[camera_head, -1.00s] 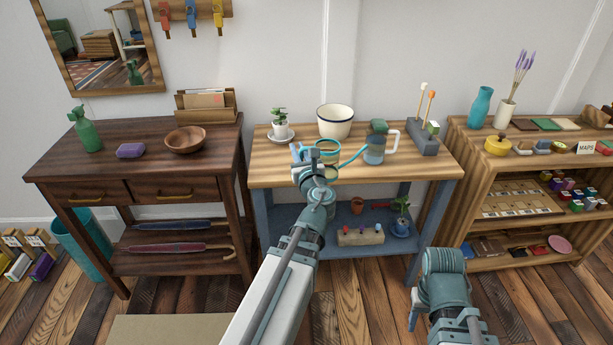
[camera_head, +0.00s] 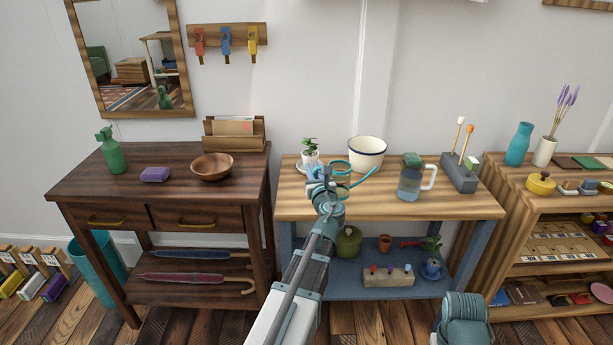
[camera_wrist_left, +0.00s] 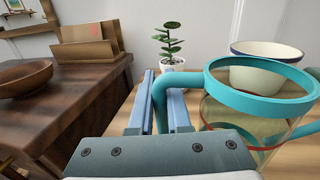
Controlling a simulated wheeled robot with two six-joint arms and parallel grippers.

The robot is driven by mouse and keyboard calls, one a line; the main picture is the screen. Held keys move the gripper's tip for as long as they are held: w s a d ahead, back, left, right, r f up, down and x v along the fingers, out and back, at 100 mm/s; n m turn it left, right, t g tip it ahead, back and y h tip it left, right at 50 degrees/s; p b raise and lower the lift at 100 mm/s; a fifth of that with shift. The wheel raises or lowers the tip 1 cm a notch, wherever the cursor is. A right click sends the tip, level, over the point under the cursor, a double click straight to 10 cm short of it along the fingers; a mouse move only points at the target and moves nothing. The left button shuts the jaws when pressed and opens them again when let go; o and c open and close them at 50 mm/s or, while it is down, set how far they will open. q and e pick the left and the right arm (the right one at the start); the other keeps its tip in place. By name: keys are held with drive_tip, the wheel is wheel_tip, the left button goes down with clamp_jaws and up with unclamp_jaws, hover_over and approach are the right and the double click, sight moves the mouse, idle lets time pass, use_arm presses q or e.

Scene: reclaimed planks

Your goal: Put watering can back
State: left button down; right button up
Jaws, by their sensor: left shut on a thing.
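The watering can (camera_head: 341,181) has a clear body, a teal rim and a thin teal spout pointing right. It is over the left part of the light wooden table top (camera_head: 455,206), in front of the white pot. I cannot tell whether its base touches the wood. My left gripper (camera_head: 318,174) is shut on its teal handle (camera_wrist_left: 186,78); in the left wrist view the can (camera_wrist_left: 258,108) is right of the fingers (camera_wrist_left: 160,102). My arm hides part of the can in the head view. My right arm shows at the bottom right, but its gripper is out of frame.
A potted plant (camera_head: 310,153) and a white pot (camera_head: 367,152) stand close behind the can. A clear jug (camera_head: 410,182) and a grey holder (camera_head: 459,174) are to the right. A dark table (camera_head: 110,180) with a bowl (camera_head: 211,167) is left; a lower blue shelf (camera_head: 340,284) holds small pots.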

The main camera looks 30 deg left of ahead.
use_arm(q)
drive_tip(key=f+b, duration=0.1)
drive_tip(key=w+a+f+b, duration=0.1)
drive_tip(key=f+b, duration=0.1)
drive_tip(key=shift+w+a+f, duration=0.15)
drive_tip(key=shift+w+a, duration=0.1)
drive_tip(key=shift+a, duration=0.05)
drive_tip(key=shift+f+b, duration=0.2)
drive_tip(key=shift+b, duration=0.1)
drive_tip(key=shift+f, duration=0.2)
drive_tip(key=c, duration=0.9)
unclamp_jaws()
drive_tip(key=shift+r, duration=0.1)
drive_tip(key=shift+r, duration=0.1)
